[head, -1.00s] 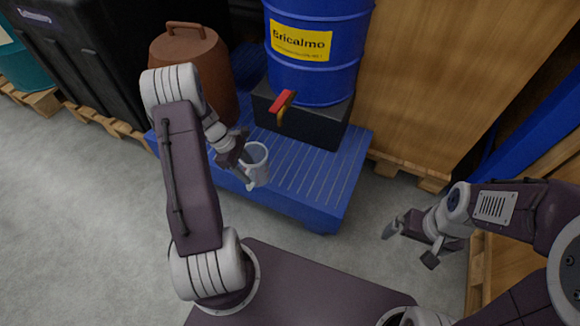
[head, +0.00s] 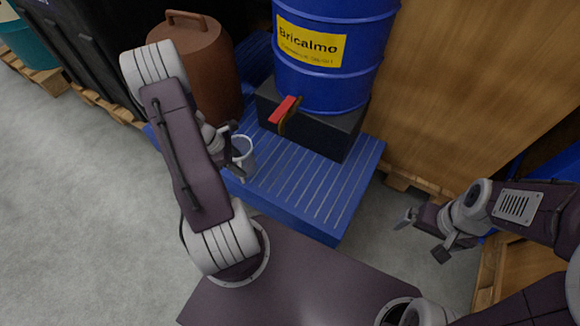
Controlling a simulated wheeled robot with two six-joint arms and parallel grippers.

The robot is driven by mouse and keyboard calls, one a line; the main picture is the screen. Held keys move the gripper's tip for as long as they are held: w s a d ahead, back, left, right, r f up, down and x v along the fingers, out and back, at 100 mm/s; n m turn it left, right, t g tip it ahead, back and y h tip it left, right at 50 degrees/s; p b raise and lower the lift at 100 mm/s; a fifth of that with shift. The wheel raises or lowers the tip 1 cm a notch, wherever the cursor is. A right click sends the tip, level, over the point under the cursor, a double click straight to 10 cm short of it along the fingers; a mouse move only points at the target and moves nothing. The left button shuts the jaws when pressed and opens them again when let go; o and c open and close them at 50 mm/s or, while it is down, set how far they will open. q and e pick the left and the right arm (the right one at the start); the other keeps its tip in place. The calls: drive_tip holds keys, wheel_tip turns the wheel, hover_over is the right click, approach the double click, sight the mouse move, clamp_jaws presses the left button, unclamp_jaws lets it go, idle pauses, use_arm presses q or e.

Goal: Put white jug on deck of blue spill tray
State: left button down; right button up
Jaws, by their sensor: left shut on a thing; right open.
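The white jug (head: 245,160) is a small open-topped vessel in the middle of the head view. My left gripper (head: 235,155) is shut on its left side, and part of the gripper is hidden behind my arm. The jug appears over the front left part of the blue spill tray (head: 318,190), which has a slatted deck. I cannot tell whether its base touches the deck. My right gripper (head: 425,232) is open and empty, to the right of the tray.
A blue drum (head: 335,75) with a tap stands on a black block (head: 335,132) on the tray. A brown lidded can (head: 195,75) stands at the tray's left. The deck's front right is clear. A wooden crate (head: 460,90) stands at the right.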

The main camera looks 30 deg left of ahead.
use_arm(q)
drive_tip(key=w+d+b, duration=0.2)
drive_tip(key=w+d, duration=0.5)
drive_tip(key=d, duration=0.2)
drive_tip(key=shift+d+b, duration=0.2)
drive_tip(key=shift+b, duration=0.1)
drive_tip(key=w+d+f+b, duration=0.2)
drive_tip(key=d, duration=0.1)
drive_tip(key=c, duration=0.7)
unclamp_jaws()
